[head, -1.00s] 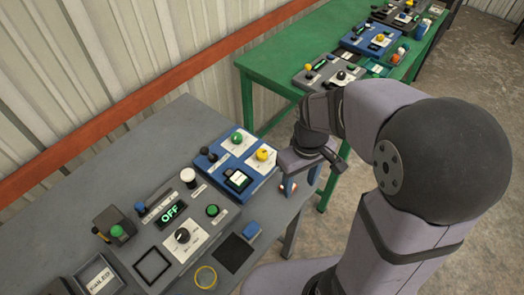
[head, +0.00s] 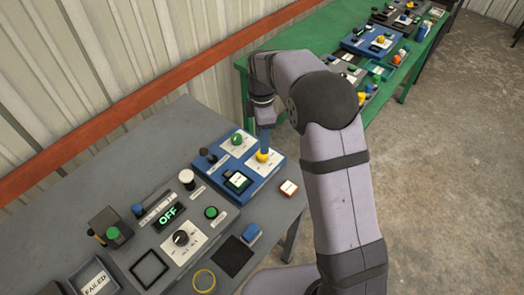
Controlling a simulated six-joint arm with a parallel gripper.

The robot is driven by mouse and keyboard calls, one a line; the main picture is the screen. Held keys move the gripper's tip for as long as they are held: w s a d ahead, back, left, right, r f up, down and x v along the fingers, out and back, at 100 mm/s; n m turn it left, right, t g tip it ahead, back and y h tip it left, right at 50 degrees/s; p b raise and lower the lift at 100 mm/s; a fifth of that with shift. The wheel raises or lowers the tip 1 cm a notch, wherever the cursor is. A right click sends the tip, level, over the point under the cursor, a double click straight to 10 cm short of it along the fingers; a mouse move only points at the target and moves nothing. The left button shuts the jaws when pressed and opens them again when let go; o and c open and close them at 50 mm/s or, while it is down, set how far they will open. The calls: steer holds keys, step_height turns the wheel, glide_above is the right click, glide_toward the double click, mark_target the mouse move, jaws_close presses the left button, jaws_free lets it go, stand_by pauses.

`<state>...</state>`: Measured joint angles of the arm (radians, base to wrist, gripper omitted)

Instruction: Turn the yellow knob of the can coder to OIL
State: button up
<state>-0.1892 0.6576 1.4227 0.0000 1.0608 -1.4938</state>
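A blue panel (head: 268,172) stands at the right end of the grey table, with a yellow knob (head: 262,157), a green knob (head: 237,139) and a small dark display (head: 238,182) on it. Its lettering is too small to read, so I cannot tell where the yellow knob points. My gripper (head: 264,150) points straight down, with its blue fingers right at the yellow knob's top. The fingers overlap each other and partly hide the knob. I cannot tell whether they are around it or just above it.
A grey panel (head: 196,245) with a green "OFF" display (head: 169,214) stands to the left. A green table (head: 241,75) behind carries several more panels.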

steer(key=shift+f+p, duration=1.2)
steer(key=shift+f, duration=2.35)
steer(key=shift+c, duration=0.3)
steer(key=c, duration=1)
